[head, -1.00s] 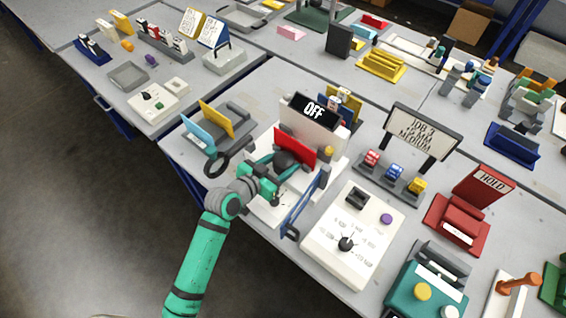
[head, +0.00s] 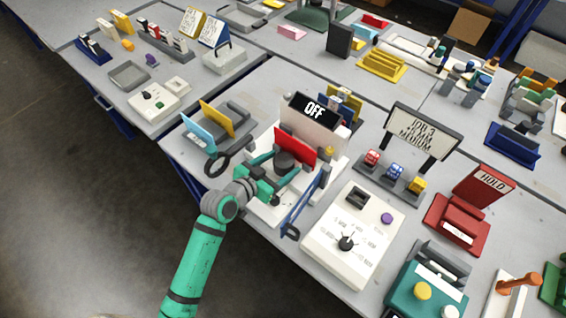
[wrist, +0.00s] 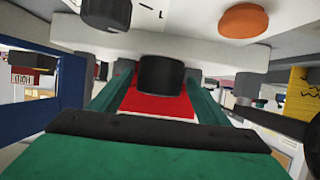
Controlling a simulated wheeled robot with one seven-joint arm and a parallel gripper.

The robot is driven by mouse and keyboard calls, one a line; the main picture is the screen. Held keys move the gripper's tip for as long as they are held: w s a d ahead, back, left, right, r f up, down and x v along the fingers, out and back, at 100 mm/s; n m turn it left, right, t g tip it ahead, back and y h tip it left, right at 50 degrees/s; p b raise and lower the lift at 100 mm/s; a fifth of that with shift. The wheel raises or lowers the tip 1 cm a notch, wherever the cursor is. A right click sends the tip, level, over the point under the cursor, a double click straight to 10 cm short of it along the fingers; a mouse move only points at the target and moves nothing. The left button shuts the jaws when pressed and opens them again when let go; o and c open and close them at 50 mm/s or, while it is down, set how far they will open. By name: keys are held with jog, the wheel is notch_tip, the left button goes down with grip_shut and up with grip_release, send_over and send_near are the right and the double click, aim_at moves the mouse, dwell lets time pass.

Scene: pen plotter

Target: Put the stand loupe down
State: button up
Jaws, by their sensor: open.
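The stand loupe (head: 285,161) appears to be the dark grey, squat round piece between my gripper's fingers, in front of the red panel (head: 295,147). In the wrist view a black cylinder (wrist: 161,75) sits between the two green fingers, with the red panel (wrist: 158,107) behind it. My gripper (head: 281,171) is open around it over the white machine. A gap shows between the cylinder and the fingers in the wrist view. The loupe's lower part and what it rests on are hidden by my gripper.
The white machine carries an "OFF" display (head: 314,108). A blue rail (head: 301,203) runs close to the right of my gripper. A dark ring (head: 217,164) stands to the left, near light blue and yellow panels. A white control box (head: 353,245) is at the right.

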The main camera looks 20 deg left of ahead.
jog(key=v, duration=1)
jog(key=shift+s, duration=0.25)
jog(key=shift+a+r, duration=0.15)
jog(key=shift+s, duration=0.1)
